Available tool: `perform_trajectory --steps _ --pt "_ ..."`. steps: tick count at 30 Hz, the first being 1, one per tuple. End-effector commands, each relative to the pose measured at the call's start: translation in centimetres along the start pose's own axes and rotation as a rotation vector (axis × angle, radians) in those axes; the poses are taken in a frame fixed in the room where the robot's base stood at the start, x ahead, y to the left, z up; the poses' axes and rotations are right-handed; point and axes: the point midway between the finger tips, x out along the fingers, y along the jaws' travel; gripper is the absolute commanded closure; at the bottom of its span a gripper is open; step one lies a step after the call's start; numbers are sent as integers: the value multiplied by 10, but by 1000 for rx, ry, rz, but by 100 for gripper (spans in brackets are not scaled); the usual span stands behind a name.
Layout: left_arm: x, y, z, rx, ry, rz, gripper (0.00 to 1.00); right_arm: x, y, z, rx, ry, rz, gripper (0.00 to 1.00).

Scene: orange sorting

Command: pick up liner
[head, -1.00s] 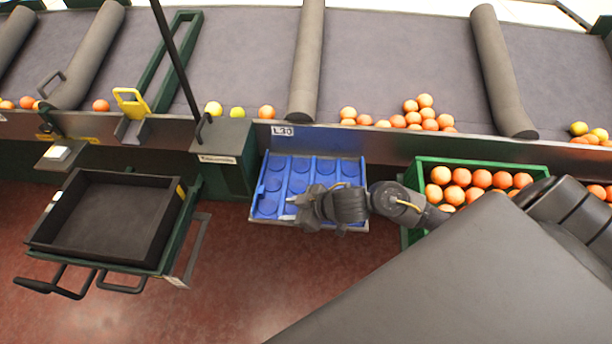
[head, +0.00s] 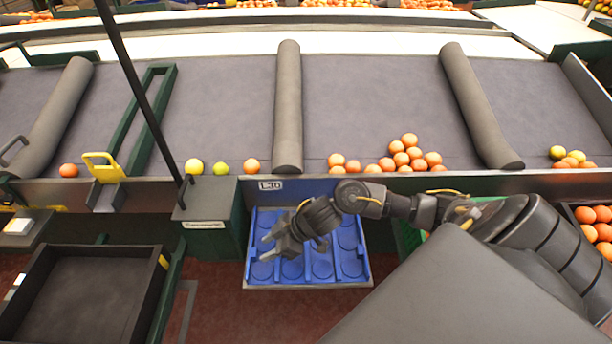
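The blue liner (head: 322,268), a panel with rows of round cups, lies in a shallow holder with a pale front edge below the conveyor's front wall. My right gripper (head: 264,248) is over the left part of the liner. Its two fingers point left and stand apart, with nothing seen between them. I cannot tell whether the fingertips touch the liner. The gripper and wrist hide part of its upper middle. My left gripper is not in view.
A label plate (head: 270,184) is on the conveyor wall above the liner. A green box (head: 208,226) stands to the left, and an empty black tray (head: 80,296) is further left. Oranges (head: 408,155) lie along the conveyor's lower edge. A green crate (head: 406,236) is partly hidden behind my arm.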

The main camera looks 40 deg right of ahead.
Motion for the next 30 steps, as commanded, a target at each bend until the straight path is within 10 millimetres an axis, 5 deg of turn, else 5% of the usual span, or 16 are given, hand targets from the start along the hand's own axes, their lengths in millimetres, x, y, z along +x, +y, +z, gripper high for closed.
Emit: perform_trajectory --steps 6,15,25,30 --pt "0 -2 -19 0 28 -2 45 7 0 -2 0 1 -2 60" --pt "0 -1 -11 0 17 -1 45 49 6 -5 -1 1 -2 60" --pt "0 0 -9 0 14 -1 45 55 6 -5 -3 1 0 60" --pt "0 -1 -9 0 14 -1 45 55 6 -5 -3 1 0 82"
